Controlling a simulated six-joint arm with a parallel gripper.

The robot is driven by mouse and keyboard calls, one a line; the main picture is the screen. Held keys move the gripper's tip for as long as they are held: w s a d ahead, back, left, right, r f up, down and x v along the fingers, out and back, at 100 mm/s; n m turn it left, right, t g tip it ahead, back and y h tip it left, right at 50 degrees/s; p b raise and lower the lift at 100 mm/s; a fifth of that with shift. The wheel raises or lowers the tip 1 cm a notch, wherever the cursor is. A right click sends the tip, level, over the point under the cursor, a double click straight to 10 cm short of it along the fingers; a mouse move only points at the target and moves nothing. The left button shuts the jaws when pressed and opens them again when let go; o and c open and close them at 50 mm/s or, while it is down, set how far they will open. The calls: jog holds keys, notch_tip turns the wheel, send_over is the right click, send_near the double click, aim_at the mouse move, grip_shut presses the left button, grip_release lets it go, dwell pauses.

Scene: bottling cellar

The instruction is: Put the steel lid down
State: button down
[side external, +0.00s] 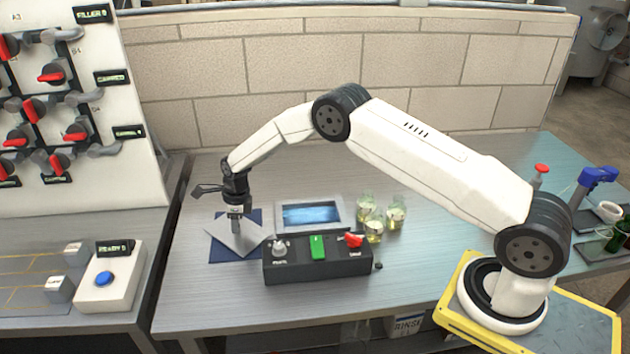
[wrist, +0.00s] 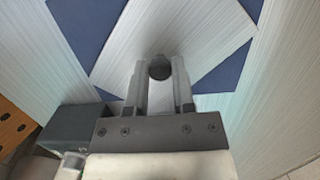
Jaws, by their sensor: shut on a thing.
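The steel lid (side external: 238,242) is a flat brushed-metal plate with a dark round knob, and it lies over a dark blue mat (side external: 223,257) at the left of the bench. My gripper (side external: 237,222) points down and is shut on the lid's knob. In the wrist view the knob sits between the two fingertips (wrist: 160,72), and the lid (wrist: 195,40) is turned at an angle to the mat (wrist: 75,15). The mat's corners show around the lid. I cannot tell whether the lid touches the mat or hangs just above it.
A grey-framed basin with a blue surface (side external: 311,214) stands right of the lid. A black control box (side external: 316,266) with a knob, a green switch and a red knob is in front. Glass flasks (side external: 374,229) with yellowish liquid stand right of the basin. The bench's left front is clear.

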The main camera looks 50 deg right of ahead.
aim_at(244, 231)
jog(key=shift+c, duration=2.3)
grip_release()
jog(key=shift+f, duration=0.15)
notch_tip(244, 231, up, 12)
jog(key=s+d, duration=0.1)
jog(key=shift+s+d, duration=0.15)
